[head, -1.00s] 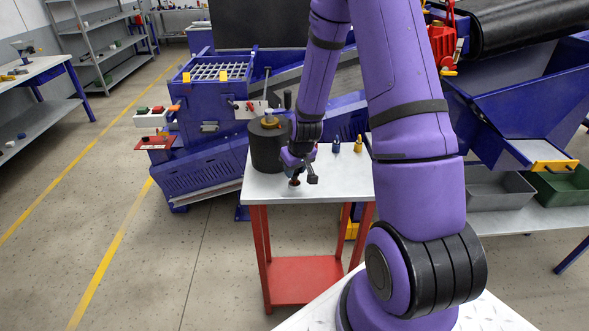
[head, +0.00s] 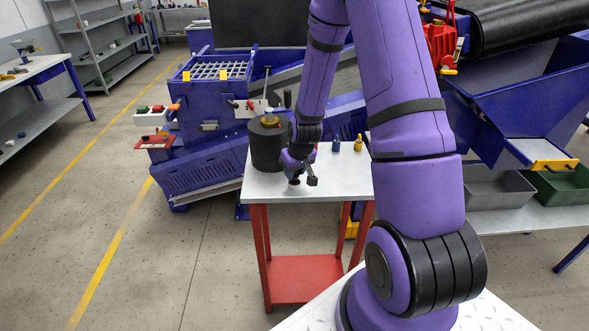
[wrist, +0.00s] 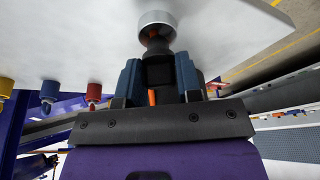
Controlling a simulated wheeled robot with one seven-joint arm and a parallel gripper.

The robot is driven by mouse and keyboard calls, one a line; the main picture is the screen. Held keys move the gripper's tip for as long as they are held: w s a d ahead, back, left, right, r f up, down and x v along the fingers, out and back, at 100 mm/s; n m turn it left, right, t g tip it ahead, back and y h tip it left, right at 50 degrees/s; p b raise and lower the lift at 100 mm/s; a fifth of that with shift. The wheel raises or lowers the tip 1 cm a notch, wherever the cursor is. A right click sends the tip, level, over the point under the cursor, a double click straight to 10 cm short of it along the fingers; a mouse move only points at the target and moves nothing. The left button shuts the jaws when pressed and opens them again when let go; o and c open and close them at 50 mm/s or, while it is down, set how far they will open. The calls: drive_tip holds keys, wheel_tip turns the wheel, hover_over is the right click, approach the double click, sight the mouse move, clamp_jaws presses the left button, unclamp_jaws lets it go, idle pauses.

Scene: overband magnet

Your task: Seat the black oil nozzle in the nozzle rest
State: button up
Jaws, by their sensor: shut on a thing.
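My gripper (head: 296,178) is low over the front part of the white tabletop (head: 335,183) in the head view. In the wrist view its two dark blue fingers (wrist: 160,80) are shut on the black oil nozzle (wrist: 159,48). The nozzle's end meets a round, silver-grey cup (wrist: 157,20), which looks like the nozzle rest. The nozzle is in line with the cup and looks touching, but I cannot tell how deep it sits. In the head view my gripper hides most of the nozzle and cup.
A blue nozzle (head: 336,146) and a yellow one (head: 358,144) stand farther back on the table; a red one (wrist: 94,92) shows in the wrist view. A black drum (head: 267,150) stands close to my gripper's left. The table's front is clear.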

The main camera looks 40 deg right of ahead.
drive_tip(key=shift+f, duration=0.85)
drive_tip(key=o, duration=1)
drive_tip(key=shift+r, duration=0.1)
drive_tip(key=v, duration=1)
drive_tip(key=shift+r, duration=0.25)
drive_tip(key=shift+s, duration=0.15)
